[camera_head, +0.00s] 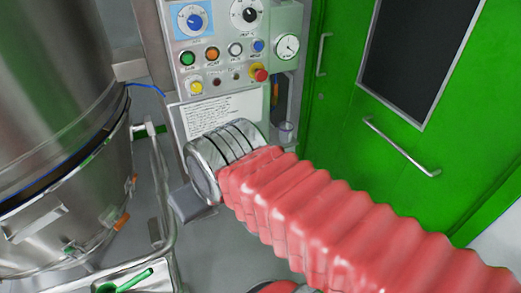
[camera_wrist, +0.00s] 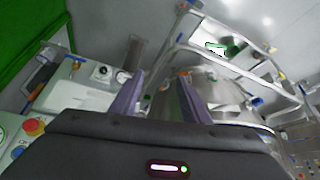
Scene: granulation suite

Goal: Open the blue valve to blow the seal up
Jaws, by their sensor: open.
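A blue round knob (camera_head: 194,20) on a light blue plate sits at the upper left of the control panel in the head view. I take it as the blue valve, though its label is too small to read. In the wrist view a small blue part (camera_wrist: 257,101) shows at the right by the steel vessel; I cannot tell whether it is a valve. My gripper (camera_wrist: 160,75) has its two purple fingers apart, with nothing seen between them. The control panel lies to its left in that view.
A pink ribbed sleeve (camera_head: 330,215) with a metal collar crosses in front of the panel's lower part. A steel vessel (camera_head: 70,110) stands at left with a metal rail. A red stop button (camera_head: 260,75) and a gauge (camera_head: 287,47) are on the panel. Green doors (camera_head: 350,130) are at right.

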